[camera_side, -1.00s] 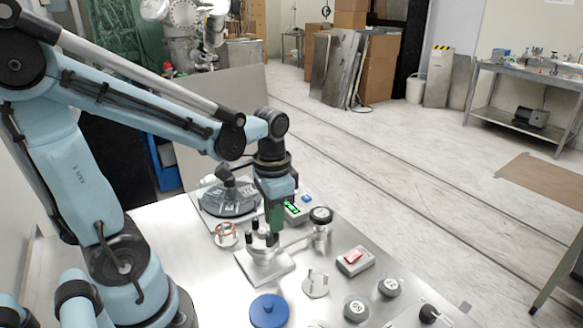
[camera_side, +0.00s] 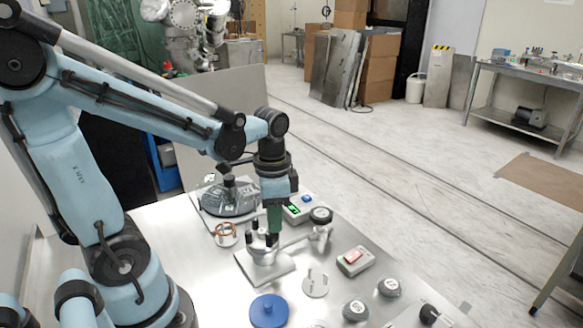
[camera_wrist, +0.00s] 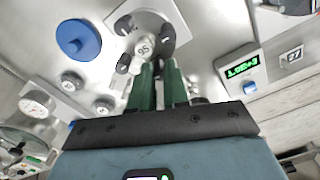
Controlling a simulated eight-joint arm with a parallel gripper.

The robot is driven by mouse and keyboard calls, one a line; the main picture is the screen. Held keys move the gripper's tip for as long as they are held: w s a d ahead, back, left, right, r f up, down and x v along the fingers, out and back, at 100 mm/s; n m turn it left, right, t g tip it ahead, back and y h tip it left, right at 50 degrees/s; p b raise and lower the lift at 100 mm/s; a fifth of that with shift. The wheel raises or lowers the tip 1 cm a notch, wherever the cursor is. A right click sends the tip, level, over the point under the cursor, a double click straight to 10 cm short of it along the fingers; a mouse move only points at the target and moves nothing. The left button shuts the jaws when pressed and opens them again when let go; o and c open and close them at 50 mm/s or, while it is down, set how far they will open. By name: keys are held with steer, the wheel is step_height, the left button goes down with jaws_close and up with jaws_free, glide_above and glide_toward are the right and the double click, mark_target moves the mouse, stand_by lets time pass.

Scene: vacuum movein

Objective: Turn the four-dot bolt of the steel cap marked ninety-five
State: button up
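The steel cap marked 95 (camera_wrist: 143,48) sits on a square steel plate (camera_wrist: 118,19), with black bolts around it. One bolt (camera_wrist: 124,63) is left of my fingers, another (camera_wrist: 124,25) is at the far left, and another (camera_wrist: 168,31) is at the far right. The dots on the bolts are too small to read. In the side view the cap (camera_side: 263,257) stands on the bench under my gripper (camera_side: 273,232). My green fingers point down at the cap's bolts. In the wrist view my gripper (camera_wrist: 158,66) has a narrow gap between its fingers; what is between the tips is hidden.
A blue round lid (camera_side: 269,311) lies in front of the plate. A box with a green readout (camera_side: 298,207) stands behind the cap. A box with a red switch (camera_side: 354,260) and round grey knobs (camera_side: 389,288) are to the right. A copper ring (camera_side: 227,229) is at left.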

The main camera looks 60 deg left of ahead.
steer(key=o, duration=0.4)
steer(key=shift+o, duration=0.2)
step_height(320, 180, up, 12)
stand_by(0.6)
